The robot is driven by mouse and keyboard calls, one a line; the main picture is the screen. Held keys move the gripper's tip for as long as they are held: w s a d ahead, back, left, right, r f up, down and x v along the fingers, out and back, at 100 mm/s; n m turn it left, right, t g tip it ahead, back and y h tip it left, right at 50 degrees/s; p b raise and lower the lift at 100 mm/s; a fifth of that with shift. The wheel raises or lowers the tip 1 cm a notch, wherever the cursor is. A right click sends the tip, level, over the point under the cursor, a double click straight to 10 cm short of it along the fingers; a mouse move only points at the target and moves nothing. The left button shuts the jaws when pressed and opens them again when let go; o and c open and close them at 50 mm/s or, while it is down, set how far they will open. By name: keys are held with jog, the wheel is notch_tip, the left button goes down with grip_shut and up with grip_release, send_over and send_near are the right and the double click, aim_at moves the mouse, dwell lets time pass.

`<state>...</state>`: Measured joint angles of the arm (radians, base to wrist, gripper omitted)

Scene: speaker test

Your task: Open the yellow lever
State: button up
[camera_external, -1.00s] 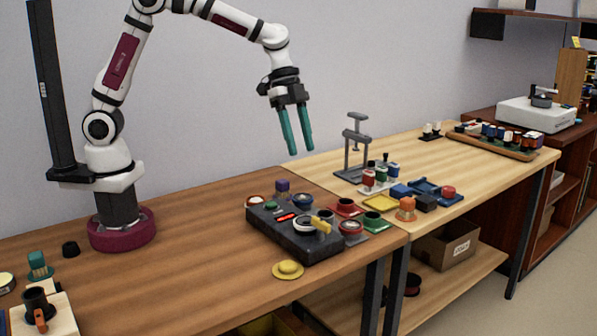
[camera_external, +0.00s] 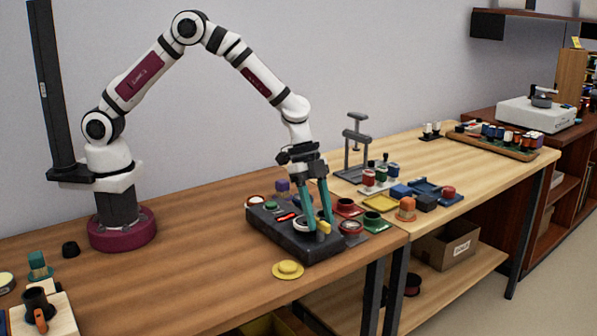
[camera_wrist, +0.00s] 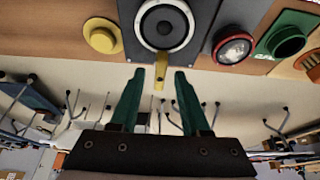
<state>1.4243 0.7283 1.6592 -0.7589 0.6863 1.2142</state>
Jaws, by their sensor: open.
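The yellow lever (camera_external: 323,227) sits at the front right end of the dark test box (camera_external: 290,236). In the wrist view the yellow lever (camera_wrist: 159,72) sticks out from the box edge below a round speaker (camera_wrist: 165,24). My gripper (camera_external: 320,222) points down over the box with its teal fingers around the lever's area. In the wrist view my gripper (camera_wrist: 160,75) is open, its two fingertips on either side of the lever, with a gap on each side. Whether the fingers touch the lever cannot be told from the external view.
A yellow round piece (camera_external: 288,270) lies on the table in front of the box. A red-ringed round part (camera_external: 351,227) and a green holder (camera_external: 377,222) stand close to the right.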

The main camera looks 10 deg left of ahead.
grip_shut()
jog(key=shift+n, duration=0.3)
dwell(0.3)
jog(key=n+t+h, duration=0.1)
jog(key=n, duration=0.2)
jog(key=shift+s+n, duration=0.15)
jog(key=shift+n, duration=0.15)
jog(key=n+t, duration=0.2)
jog(key=n, duration=0.2)
jog(key=shift+s+a+n, duration=0.1)
jog(key=shift+n, duration=0.2)
jog(key=n+t, duration=0.2)
jog(key=n, duration=0.3)
jog(key=shift+s, duration=0.15)
jog(key=shift+n+t+y, duration=0.5)
jog(key=shift+n+t, duration=0.1)
jog(key=shift+n, duration=1.4)
jog(key=shift+s, duration=0.1)
grip_release()
